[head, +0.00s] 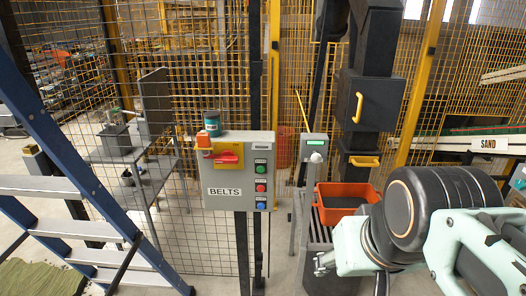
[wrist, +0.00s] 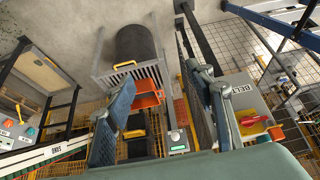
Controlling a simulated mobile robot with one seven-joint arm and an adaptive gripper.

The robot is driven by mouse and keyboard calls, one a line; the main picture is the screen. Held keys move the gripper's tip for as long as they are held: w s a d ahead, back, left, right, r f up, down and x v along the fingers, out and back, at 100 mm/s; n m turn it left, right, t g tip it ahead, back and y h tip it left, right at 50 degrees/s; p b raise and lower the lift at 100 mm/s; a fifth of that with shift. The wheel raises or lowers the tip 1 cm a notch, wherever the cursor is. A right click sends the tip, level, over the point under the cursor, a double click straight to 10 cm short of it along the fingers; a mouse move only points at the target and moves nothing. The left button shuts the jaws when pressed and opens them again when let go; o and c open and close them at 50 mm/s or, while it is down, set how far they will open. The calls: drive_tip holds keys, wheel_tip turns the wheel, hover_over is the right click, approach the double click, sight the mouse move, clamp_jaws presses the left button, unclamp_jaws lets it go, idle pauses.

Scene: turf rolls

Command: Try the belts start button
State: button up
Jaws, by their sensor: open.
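The grey BELTS control box (head: 228,196) is mounted at the fence in the middle of the head view. Its right side has a column of buttons: a green button (head: 261,169) on top, a red button (head: 261,188) below it and a blue button (head: 262,205) at the bottom. Their small labels are unreadable. A red switch handle (head: 226,157) sits on a yellow plate at the box's upper left. My gripper (head: 322,264) is open and empty, low and to the right of the box, apart from it. In the wrist view the box (wrist: 240,97) appears tilted, right of my open fingers (wrist: 160,78).
An orange tub (head: 335,214) lies behind my arm. A blue stepladder (head: 70,150) blocks the left. Mesh fencing runs behind.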

clamp_jaws()
idle(0.3)
idle(1.3)
